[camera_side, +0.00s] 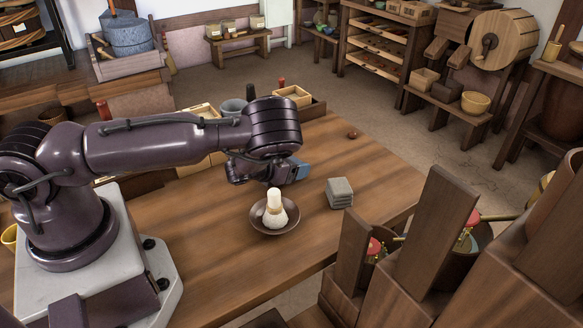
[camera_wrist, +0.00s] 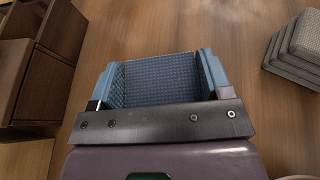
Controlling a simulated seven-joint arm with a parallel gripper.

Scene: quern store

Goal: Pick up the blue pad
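The blue pad (camera_wrist: 160,80) has a ridged top and lies between the two blue fingers of my gripper (camera_wrist: 160,85) in the wrist view. The fingers stand wide apart, one on each side of the pad, with little or no gap. I cannot tell whether they press on it. In the side view, my gripper (camera_side: 270,172) is low over the table, behind a dark dish, and blue shows at its right side. My wrist hides most of the pad there, and I cannot tell whether the pad touches the table.
A stack of grey pads (camera_side: 340,193) sits to the right; it also shows in the wrist view (camera_wrist: 297,50). A dark dish (camera_side: 287,222) holds a white-topped whisk-like item (camera_side: 274,207) in front. Wooden boxes (camera_side: 292,96) and a grey mug (camera_side: 233,108) stand behind my arm.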

